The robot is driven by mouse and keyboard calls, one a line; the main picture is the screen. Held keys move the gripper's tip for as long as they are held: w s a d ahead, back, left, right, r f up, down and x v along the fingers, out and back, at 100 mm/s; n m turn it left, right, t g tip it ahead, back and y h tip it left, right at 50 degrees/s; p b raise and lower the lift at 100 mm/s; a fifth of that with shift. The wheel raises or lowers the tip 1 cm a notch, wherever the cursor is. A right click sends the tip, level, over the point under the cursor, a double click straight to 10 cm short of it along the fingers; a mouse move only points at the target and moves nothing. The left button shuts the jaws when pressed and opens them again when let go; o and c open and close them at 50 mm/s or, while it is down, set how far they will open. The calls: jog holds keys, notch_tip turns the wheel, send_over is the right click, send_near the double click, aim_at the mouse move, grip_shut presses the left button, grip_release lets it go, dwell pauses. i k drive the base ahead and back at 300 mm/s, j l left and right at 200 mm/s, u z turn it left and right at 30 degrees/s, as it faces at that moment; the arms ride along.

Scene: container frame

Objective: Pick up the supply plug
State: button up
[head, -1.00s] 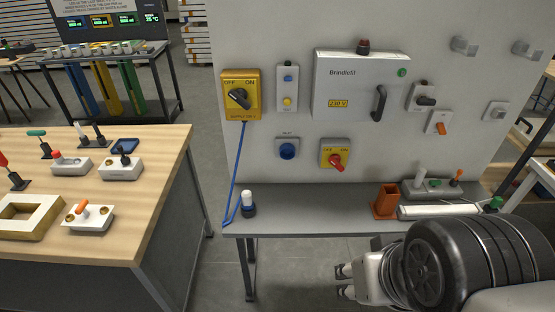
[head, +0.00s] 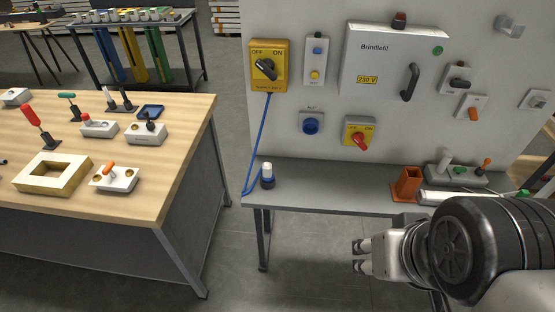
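The supply plug (head: 267,176), white-topped with a dark and blue body, stands upright on the grey bench (head: 335,192) near its left end. A blue cable (head: 259,145) runs from the yellow supply switch box (head: 269,68) down to the bench's left edge by the plug; where it joins the plug is not clear. My gripper (head: 356,257) is at lower right, in front of the bench and to the right of the plug. It points left, with its two fingers apart and nothing between them.
An orange holder (head: 406,185) and a grey block with levers (head: 457,174) stand on the right of the bench. A grey panel with switches rises behind it. A wooden table (head: 190,117) with several switch blocks is at left. Open floor lies between table and bench.

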aim_at(267, 175)
jog(key=i+j, duration=0.2)
jog(key=i, duration=0.2)
jog(key=i+j, duration=0.2)
jog(key=i, duration=0.15)
jog(key=i+j, duration=0.2)
jog(key=i, duration=0.2)
